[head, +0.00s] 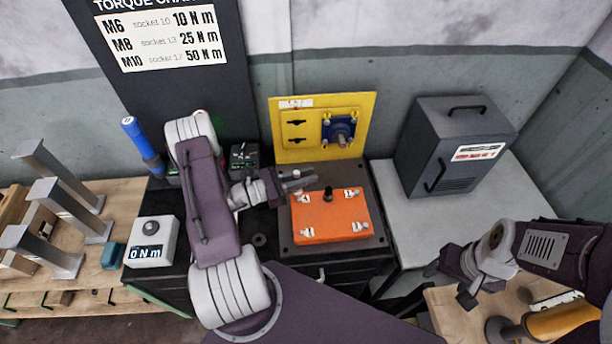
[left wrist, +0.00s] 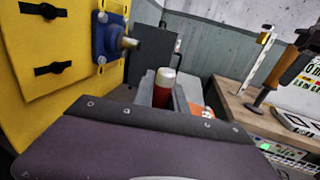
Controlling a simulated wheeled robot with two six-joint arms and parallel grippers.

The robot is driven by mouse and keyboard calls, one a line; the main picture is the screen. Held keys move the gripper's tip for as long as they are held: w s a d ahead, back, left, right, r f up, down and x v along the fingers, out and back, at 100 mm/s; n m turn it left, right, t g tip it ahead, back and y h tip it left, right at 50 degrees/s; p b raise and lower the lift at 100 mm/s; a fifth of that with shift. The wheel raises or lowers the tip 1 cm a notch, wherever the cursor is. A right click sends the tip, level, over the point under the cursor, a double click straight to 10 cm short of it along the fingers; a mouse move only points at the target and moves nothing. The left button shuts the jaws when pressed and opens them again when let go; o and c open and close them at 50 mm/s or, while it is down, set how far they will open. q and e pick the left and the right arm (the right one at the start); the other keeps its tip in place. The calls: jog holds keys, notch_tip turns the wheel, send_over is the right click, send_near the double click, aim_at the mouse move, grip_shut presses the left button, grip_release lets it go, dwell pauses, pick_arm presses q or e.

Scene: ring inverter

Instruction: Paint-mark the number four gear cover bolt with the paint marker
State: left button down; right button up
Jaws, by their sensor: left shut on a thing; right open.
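The orange gear cover (head: 333,217) lies on a dark plate, with a black knob near its top edge. A bolt with a small white label sits near each corner; the numbers are too small to read surely. My left gripper (head: 297,183) is just above the cover's top left corner. It also shows in the left wrist view (left wrist: 165,94), shut on a dark red cylinder with a pale end, apparently the paint marker (left wrist: 163,87). Whether the marker touches a bolt is hidden. My right gripper (head: 462,284) is open and empty at the lower right, away from the cover.
A yellow panel (head: 350,108) with a blue fixture stands behind the cover. A dark cabinet (head: 445,150) stands on the grey table at right. A blue-handled tool (head: 140,143) and a "0 Nm" display box (head: 151,242) are at left. The grey tabletop front is clear.

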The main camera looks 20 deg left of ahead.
jog(key=shift+f+b, duration=0.3)
jog(key=shift+f, duration=0.05)
dwell(0.5)
jog(key=shift+r, duration=0.15)
dwell(0.4)
notch_tip(320, 180, up, 4)
jog(key=p, duration=0.4)
dwell(0.9)
